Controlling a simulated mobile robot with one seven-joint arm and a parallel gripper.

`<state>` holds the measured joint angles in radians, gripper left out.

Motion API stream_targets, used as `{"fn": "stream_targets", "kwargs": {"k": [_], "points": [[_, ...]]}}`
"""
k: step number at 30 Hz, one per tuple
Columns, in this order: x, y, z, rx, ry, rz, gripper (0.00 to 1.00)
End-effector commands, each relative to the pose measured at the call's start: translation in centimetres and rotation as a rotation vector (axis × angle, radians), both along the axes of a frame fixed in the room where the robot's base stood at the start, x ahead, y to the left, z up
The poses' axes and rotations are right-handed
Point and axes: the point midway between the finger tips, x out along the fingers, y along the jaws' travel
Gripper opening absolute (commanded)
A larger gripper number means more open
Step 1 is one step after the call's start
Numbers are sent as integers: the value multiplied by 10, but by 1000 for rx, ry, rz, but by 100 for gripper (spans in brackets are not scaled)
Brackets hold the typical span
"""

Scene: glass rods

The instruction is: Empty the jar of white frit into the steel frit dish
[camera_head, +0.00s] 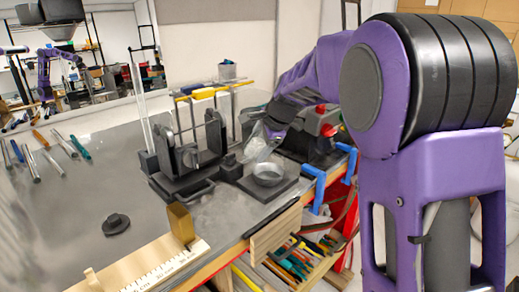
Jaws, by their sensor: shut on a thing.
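The steel frit dish (267,177) is a small round metal bowl on a dark square plate near the table's front edge. My gripper (268,132) reaches in from the upper right and is shut on a clear jar (258,152). The jar is tilted, just above the dish and toward its left rim. I cannot tell how much white frit is in the jar. The inside of the dish looks pale grey, and I cannot make out grains in it.
A dark stand (190,150) with uprights is close left of the dish. A dark lid-like disc (116,223) lies on open tabletop. Glass rods (65,146) lie at far left. Blue clamps (314,188) grip the edge, above an open drawer (300,255) of colored rods.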

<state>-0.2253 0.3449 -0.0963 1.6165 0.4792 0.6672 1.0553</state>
Motion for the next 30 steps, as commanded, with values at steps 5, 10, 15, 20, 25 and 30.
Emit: {"fn": "stream_targets", "kwargs": {"k": [5,10,15,20,25,30], "points": [[1,-1,-4,56,-60,-2,0],[1,-1,-2,86,-91,-2,0],[1,-1,0,115,-121,-1,0],[1,-1,2,145,-150,-1,0],[0,0,3,176,-181,-1,0],[-1,-2,14,266,-263,-2,0]]}}
